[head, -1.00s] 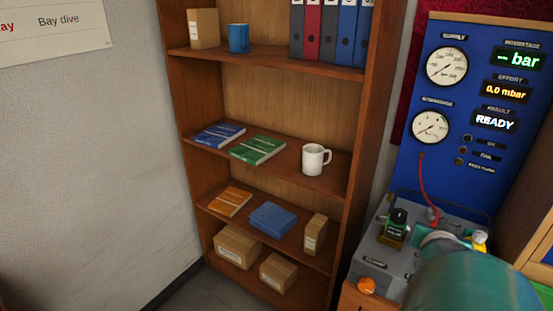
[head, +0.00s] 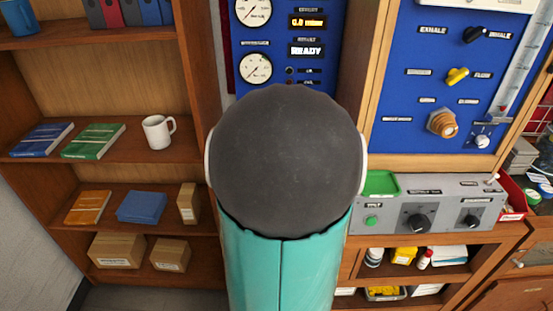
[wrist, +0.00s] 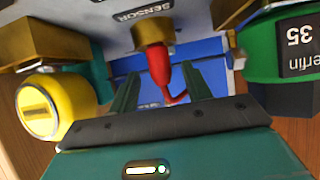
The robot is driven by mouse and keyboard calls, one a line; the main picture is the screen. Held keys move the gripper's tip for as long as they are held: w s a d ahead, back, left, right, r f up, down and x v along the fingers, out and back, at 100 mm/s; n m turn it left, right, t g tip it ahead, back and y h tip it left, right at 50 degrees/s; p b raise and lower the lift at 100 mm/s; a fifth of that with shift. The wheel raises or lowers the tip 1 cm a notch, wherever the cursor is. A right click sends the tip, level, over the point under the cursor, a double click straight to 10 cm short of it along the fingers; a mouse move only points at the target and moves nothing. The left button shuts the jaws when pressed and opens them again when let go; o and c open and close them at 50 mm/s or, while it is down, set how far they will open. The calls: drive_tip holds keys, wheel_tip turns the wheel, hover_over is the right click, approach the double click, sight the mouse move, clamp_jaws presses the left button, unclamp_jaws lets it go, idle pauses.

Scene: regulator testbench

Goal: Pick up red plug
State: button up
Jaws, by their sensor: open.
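The red plug (wrist: 159,67) shows in the wrist view, seated in a brass fitting (wrist: 152,31) under the grey face labelled SENSOR. A red hose bends away from its lower end. My gripper (wrist: 160,80) is open, with one green finger on each side of the plug. I cannot tell whether either finger touches it. In the head view my own arm hides the plug and the gripper.
A yellow round knob (wrist: 42,107) sits close on the left in the wrist view, and a green cylinder marked 35 (wrist: 285,45) close on the right. The head view shows a shelf with a white mug (head: 157,132) and a blue panel (head: 425,100).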

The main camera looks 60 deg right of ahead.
drive_tip(key=x, duration=0.3)
drive_tip(key=shift+w+d+f, duration=0.1)
drive_tip(key=shift+w+d, duration=0.05)
drive_tip(key=shift+d, duration=0.05)
clamp_jaws()
